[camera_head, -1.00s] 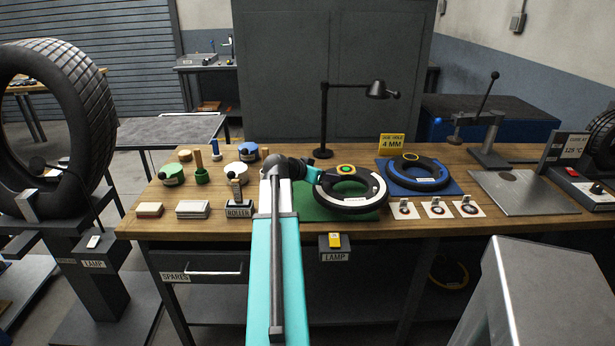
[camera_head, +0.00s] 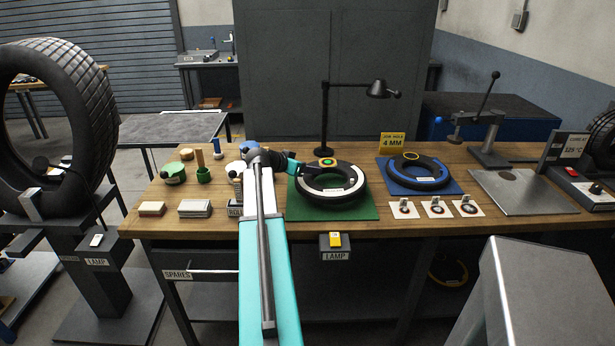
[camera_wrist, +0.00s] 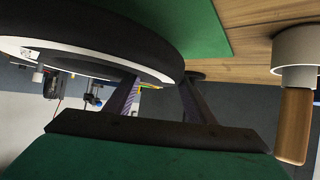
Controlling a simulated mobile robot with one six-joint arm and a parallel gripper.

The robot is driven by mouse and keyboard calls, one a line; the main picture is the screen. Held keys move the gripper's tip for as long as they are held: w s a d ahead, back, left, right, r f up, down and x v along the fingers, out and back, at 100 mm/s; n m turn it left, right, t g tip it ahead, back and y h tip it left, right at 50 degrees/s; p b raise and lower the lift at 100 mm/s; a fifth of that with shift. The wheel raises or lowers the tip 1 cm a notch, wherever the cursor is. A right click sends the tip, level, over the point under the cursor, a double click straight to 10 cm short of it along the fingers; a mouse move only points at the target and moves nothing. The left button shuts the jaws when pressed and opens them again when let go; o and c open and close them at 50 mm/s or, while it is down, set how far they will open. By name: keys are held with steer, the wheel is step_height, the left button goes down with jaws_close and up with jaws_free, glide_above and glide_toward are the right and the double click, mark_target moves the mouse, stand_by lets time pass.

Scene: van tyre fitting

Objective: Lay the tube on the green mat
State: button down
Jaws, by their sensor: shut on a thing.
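The tube (camera_head: 330,207), a black ring with a white band and a green-and-orange patch on its far side, is over the green mat (camera_head: 366,213) and looks close to level. Mat shows all round its front. I cannot tell whether its underside touches the mat. My gripper (camera_head: 309,171) reaches in from the left and is shut on the tube's back left part. In the wrist view the tube (camera_wrist: 105,40) fills the upper left, the gripper fingers (camera_wrist: 160,88) run up to it, and the mat (camera_wrist: 190,22) lies behind it.
A blue mat (camera_head: 447,188) with another tube (camera_head: 430,165) lies to the right. A desk lamp (camera_head: 325,120) stands behind the green mat. Pots, a green cup (camera_head: 203,175) and a roller stand crowd the left. Small patch cards (camera_head: 436,207) lie at front right.

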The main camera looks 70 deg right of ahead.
steer(key=shift+f+p, duration=0.5)
steer(key=shift+f, duration=1.2)
steer(key=c, duration=0.8)
jaws_free()
steer(key=shift+f, duration=0.1)
steer(key=shift+a, duration=0.1)
steer(key=b+v, duration=0.2)
steer(key=v, duration=1)
